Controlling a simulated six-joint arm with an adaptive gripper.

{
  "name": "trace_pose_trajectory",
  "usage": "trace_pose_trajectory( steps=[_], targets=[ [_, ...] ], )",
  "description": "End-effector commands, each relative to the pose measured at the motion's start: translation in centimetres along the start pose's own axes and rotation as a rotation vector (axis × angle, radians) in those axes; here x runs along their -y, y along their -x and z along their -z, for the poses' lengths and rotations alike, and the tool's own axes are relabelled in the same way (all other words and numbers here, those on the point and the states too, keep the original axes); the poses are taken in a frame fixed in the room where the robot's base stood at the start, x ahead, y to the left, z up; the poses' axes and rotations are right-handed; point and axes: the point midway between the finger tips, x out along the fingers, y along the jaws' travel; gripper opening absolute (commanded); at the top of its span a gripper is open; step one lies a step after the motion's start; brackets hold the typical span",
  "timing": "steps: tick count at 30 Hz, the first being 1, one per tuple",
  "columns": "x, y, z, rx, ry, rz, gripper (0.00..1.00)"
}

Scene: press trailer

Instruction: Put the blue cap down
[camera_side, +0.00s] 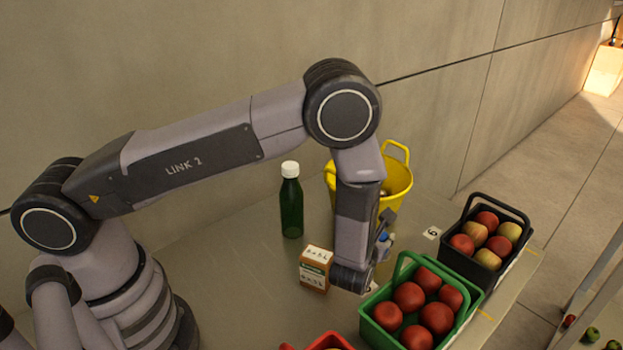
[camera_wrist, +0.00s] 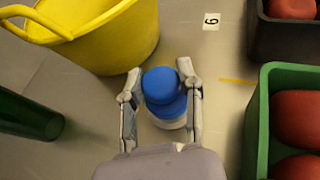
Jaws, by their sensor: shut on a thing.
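The blue cap (camera_wrist: 160,84) sits between the two fingertips of my gripper (camera_wrist: 161,88) in the wrist view, and the fingers are shut on it. Just below it in that picture shows a wider blue band (camera_wrist: 170,108) with a white part (camera_wrist: 172,123) under it. I cannot tell whether the cap touches this or is apart from it. In the side view a small patch of blue (camera_side: 383,237) shows beside my wrist, and my arm hides most of the gripper.
A yellow bucket (camera_wrist: 115,40) stands close behind the cap. A green crate (camera_wrist: 252,125) of red apples is at the right, with a black crate (camera_side: 456,264) beyond. A green bottle (camera_side: 291,208) and a small labelled box (camera_side: 315,268) stand left. A number 6 card (camera_wrist: 211,21) lies on the table.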

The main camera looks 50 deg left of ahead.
Motion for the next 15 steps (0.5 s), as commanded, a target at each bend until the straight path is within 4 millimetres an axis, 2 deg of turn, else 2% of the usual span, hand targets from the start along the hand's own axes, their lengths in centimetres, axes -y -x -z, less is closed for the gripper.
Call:
trace_pose_trajectory(
  steps=[6, 9, 15],
  targets=[
    [0.8, -1.7, 1.1, 0.0, 0.001, -0.001, 0.0],
    [0.8, -2.2, 2.7, -0.002, -0.001, -0.002, 0.0],
    [0.8, -2.7, 3.9, 0.001, 0.002, -0.001, 0.0]
  ],
)
